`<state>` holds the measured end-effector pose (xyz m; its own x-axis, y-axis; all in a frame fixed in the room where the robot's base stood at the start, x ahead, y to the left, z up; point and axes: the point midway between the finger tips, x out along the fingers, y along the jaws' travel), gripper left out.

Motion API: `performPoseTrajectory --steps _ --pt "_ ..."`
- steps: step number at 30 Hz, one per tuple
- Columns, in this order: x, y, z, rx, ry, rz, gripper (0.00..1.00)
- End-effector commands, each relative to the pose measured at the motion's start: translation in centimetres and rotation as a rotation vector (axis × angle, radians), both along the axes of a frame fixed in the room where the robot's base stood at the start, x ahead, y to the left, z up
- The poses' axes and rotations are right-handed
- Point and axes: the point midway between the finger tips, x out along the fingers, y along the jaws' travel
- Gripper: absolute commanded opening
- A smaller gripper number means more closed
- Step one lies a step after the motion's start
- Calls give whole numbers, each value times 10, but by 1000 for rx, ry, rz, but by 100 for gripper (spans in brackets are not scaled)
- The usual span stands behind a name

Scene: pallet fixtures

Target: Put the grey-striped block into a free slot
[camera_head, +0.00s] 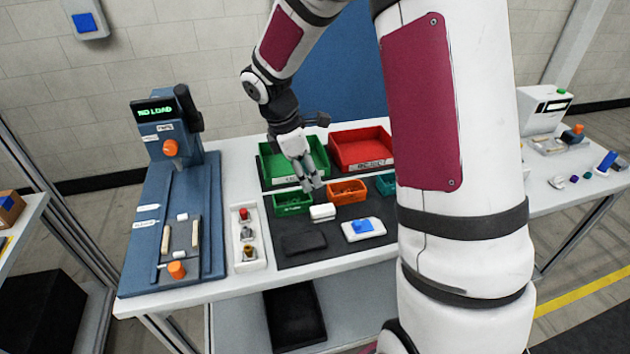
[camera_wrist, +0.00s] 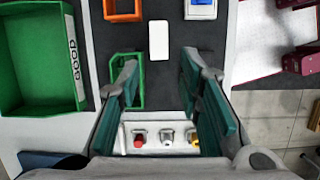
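My gripper (camera_head: 312,185) is open and empty, with its fingers pointing down above the small green bin. In the wrist view its two teal fingers (camera_wrist: 161,65) stand wide apart, with nothing between the pads. I cannot make out grey stripes on any block. A plain white block (camera_head: 322,211) lies on the dark mat, right of the small green bin; it also shows beyond the fingertips in the wrist view (camera_wrist: 158,40). A white holder (camera_head: 240,262) carries a red, a pale and a yellow-orange piece in a row; it also shows near the gripper's base (camera_wrist: 125,140). No free slot is clear.
Small green (camera_head: 293,203) and orange (camera_head: 347,191) bins stand before large green (camera_head: 266,165) and red (camera_head: 360,148) bins. A blue press station (camera_head: 140,262) stands left. A white tray with a blue piece (camera_head: 363,227) lies right.

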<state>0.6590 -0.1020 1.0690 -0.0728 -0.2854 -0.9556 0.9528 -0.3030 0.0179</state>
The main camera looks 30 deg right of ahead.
Motion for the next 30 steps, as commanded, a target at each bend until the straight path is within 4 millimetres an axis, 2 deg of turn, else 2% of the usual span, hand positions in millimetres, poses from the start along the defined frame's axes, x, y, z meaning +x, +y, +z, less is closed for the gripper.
performPoseTrajectory --steps 5,9,15,21,27,30 --pt "-22 12 51 -14 -114 -148 33" --pt "-52 27 96 1 -238 -325 33" --pt "-101 49 143 77 -407 -583 33" --pt "-153 70 174 215 -552 -837 33" --pt "-197 90 188 385 -637 -1057 33" --pt "-211 96 190 450 -654 -1127 33"
